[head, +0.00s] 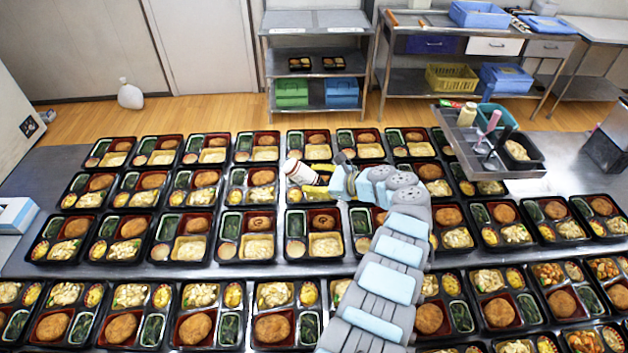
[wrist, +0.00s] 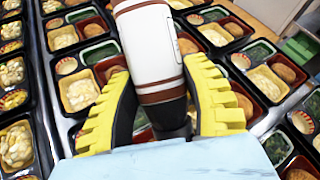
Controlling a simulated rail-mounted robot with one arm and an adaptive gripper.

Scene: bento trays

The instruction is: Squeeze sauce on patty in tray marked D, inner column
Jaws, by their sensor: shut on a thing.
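My gripper (head: 316,180) has yellow fingers and is shut on a white sauce bottle (head: 298,172) with red-brown bands. It holds the bottle tilted above the middle rows of trays. In the wrist view the bottle (wrist: 150,45) is between the yellow fingers (wrist: 158,85), its dark end toward the bottom and its other end out of frame. No letter D is readable on any tray.
Trays crowd the steel table (head: 165,276) in several rows, with narrow gaps. A raised grey caddy (head: 510,160) with bottles and tubs stands to the right. Shelves (head: 316,70) stand behind. My arm hides some trays at centre right.

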